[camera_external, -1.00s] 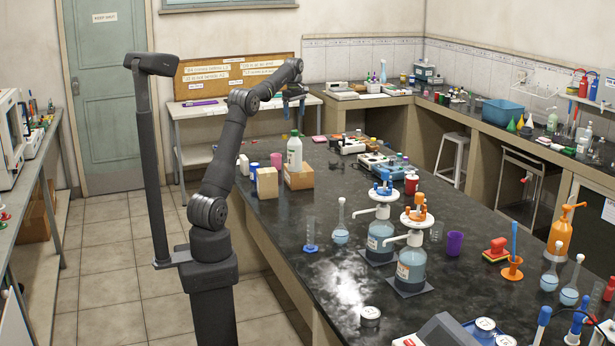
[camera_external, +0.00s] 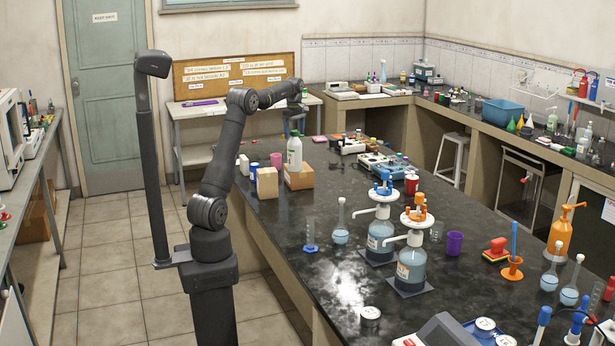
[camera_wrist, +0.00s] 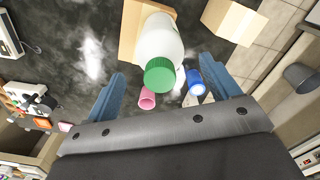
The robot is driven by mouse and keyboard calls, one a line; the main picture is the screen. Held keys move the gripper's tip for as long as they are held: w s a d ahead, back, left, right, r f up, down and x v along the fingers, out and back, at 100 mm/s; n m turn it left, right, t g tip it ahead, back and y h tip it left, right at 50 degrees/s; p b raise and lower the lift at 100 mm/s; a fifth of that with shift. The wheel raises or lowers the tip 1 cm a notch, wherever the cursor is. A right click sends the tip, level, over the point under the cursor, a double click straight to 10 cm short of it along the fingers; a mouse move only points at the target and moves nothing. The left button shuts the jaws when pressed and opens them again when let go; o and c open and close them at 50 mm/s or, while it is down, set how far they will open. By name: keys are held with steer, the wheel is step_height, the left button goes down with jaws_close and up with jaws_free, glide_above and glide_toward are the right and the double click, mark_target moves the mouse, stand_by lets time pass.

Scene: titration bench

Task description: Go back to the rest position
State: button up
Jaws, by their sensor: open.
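My gripper (camera_external: 294,128) hangs down from the end of my raised arm, above the far end of the black bench, in the external view. In the wrist view my gripper (camera_wrist: 162,70) has its two blue fingers spread wide, with nothing held between them. A white bottle with a green cap (camera_external: 294,155) stands upright below and in front of the gripper. In the wrist view the bottle (camera_wrist: 160,42) shows between and beyond the fingers, apart from both.
Cardboard boxes (camera_external: 299,180) and (camera_external: 267,183) stand by the bottle, with a pink cup (camera_external: 276,160) and a blue-capped container (camera_external: 254,171) close by. Two dispenser bottles (camera_external: 381,238) and (camera_external: 411,268) stand nearer the camera. The black bench (camera_external: 275,217) is bare along its left part.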

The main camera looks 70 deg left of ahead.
step_height(320, 180, down, 3)
steer(key=shift+f, duration=0.15)
steer(key=shift+r, duration=1.2)
step_height(320, 180, up, 10)
steer(key=shift+f, duration=0.1)
step_height(320, 180, down, 12)
steer(key=shift+f, duration=0.1)
step_height(320, 180, up, 4)
steer(key=shift+r, duration=0.25)
steer(key=w+d+r, duration=0.2)
steer(key=d+r, duration=0.5)
steer(key=d, duration=0.5)
steer(key=s+d+f, duration=0.4)
steer(key=s+d, duration=0.5)
steer(key=s+d+f+m, duration=0.1)
steer(key=s+d+f, duration=0.4)
steer(key=s+d, duration=0.4)
steer(key=shift+d, duration=0.3)
